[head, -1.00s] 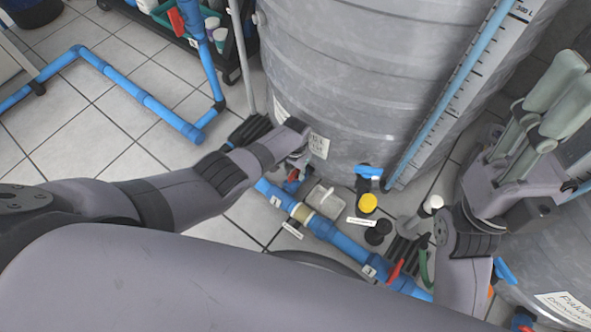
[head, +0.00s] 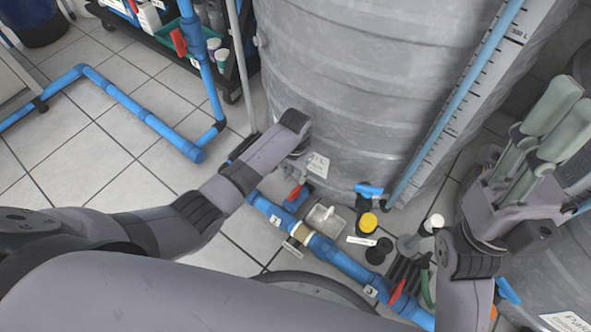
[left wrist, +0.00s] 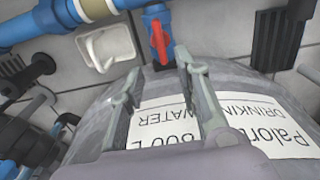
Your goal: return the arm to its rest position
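My left arm reaches in from the left in the head view, with its wrist in front of the large grey tank (head: 360,80). The left gripper (head: 300,165) points down there, and the wrist hides most of it. In the left wrist view the left gripper (left wrist: 160,68) has its two fingers apart with nothing held. Behind them is the tank's white label (left wrist: 230,125), and the red valve handle (left wrist: 158,42) shows past the fingertips. My right gripper (head: 565,105) is at the right edge, fingers pointing up; their opening is unclear.
A blue pipe (head: 345,262) with a red-handled valve runs along the floor at the tank's foot. A yellow cap (head: 368,222) and a white tray (head: 325,220) lie beside it. Another blue pipe (head: 120,97) and a cart (head: 165,45) are at left, around open tiled floor.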

